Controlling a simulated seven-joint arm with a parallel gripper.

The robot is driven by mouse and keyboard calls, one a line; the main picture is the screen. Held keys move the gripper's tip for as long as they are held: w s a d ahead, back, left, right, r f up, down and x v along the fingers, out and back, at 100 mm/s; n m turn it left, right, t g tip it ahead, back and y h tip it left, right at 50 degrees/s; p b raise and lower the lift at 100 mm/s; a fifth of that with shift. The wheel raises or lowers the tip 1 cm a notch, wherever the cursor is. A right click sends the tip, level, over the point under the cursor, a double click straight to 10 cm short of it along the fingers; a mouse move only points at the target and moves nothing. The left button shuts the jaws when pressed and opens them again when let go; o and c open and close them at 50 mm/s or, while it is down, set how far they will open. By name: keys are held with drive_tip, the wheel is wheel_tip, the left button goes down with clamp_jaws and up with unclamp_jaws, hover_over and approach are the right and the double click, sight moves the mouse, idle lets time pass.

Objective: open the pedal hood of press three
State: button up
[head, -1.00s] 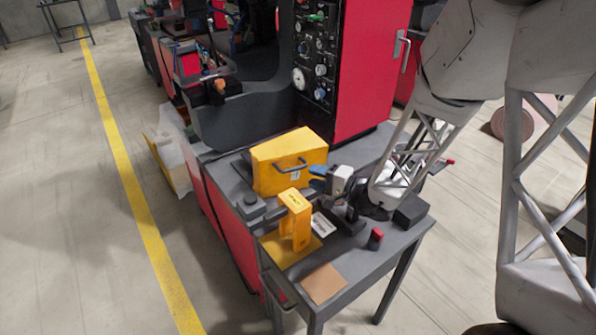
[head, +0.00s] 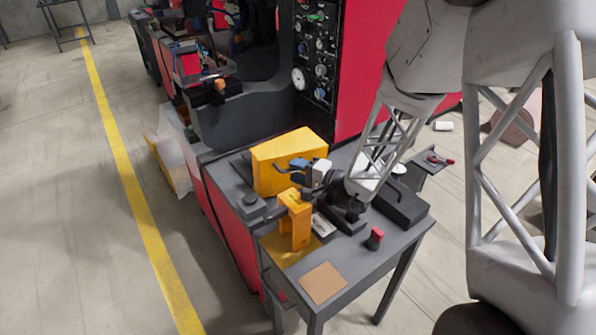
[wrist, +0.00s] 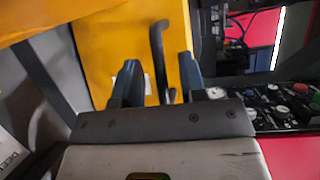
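The yellow pedal hood (head: 285,153) sits closed on the grey bench top, below the red and black press cabinet. Its dark bar handle shows in the wrist view (wrist: 159,60), standing out from the yellow face (wrist: 105,35). Whether the fingertips reach past the bar is hard to tell.
A yellow upright block (head: 297,219) stands just in front of the hood, close to my gripper. A black box (head: 402,207), a red-topped piece (head: 374,238) and a brown square (head: 323,283) lie on the bench. A grey button box (head: 251,206) is at its left edge.

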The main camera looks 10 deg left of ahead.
sight(284, 156)
clamp_jaws()
drive_tip(key=shift+w+a+r, duration=0.55)
drive_tip(key=shift+r, duration=0.15)
drive_tip(key=shift+w+a+r, duration=0.5)
drive_tip(key=shift+r, duration=0.2)
unclamp_jaws()
drive_tip(key=shift+d, duration=0.1)
drive_tip(key=v, duration=0.7)
drive_tip(key=shift+s+d+r, duration=0.15)
drive_tip(key=shift+s+d, duration=0.05)
drive_tip(key=shift+d, duration=0.05)
